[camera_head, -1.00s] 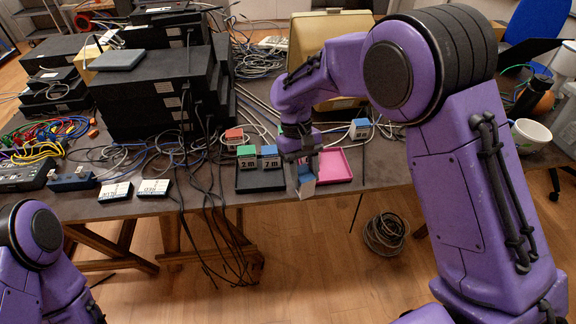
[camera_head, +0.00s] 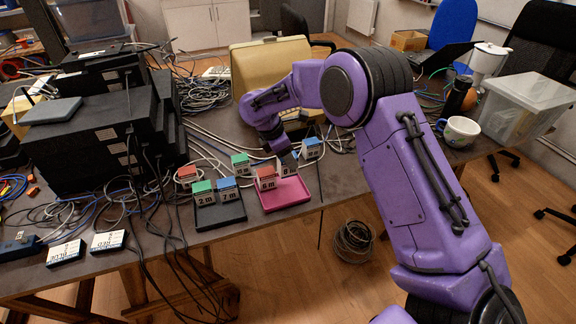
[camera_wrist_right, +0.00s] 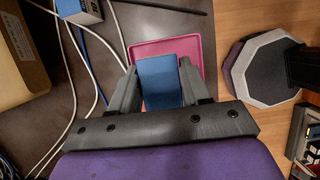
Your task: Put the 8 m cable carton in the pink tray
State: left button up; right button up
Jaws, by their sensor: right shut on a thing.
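The pink tray (camera_head: 298,197) lies at the table's front edge, right of the black tray. My right gripper (camera_head: 285,157) is over it and shut on a carton (camera_head: 289,170). In the right wrist view the carton's blue top (camera_wrist_right: 162,86) shows between the fingers, with the pink tray (camera_wrist_right: 195,48) under it. Its length label is too small to read for sure, and I cannot tell whether it touches the tray floor. A red-topped carton (camera_head: 267,180), seemingly marked 6 m, stands at the tray's left part, just left of the held one. My left gripper is out of view.
The black tray (camera_head: 232,217) holds a green 2 m carton (camera_head: 203,193) and a blue 7 m carton (camera_head: 228,190). A red carton (camera_head: 187,176), a green one (camera_head: 240,165) and a blue one (camera_head: 311,149) stand behind. Loose cables and a beige case (camera_head: 262,75) lie beyond.

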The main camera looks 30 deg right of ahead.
jog(key=f, duration=0.1)
jog(key=w+d+f, duration=0.2)
jog(key=shift+w+f, duration=0.2)
jog(key=shift+f, duration=0.2)
notch_tip(320, 180, down, 3)
jog(key=shift+r+p, duration=0.2)
jog(key=shift+p, duration=0.15)
jog(key=shift+f, duration=0.15)
jog(key=shift+a+f, duration=0.1)
jog(key=o, duration=1.1)
jog(key=shift+o, duration=0.2)
jog(key=b+v, duration=0.1)
jog(key=v, duration=1.1)
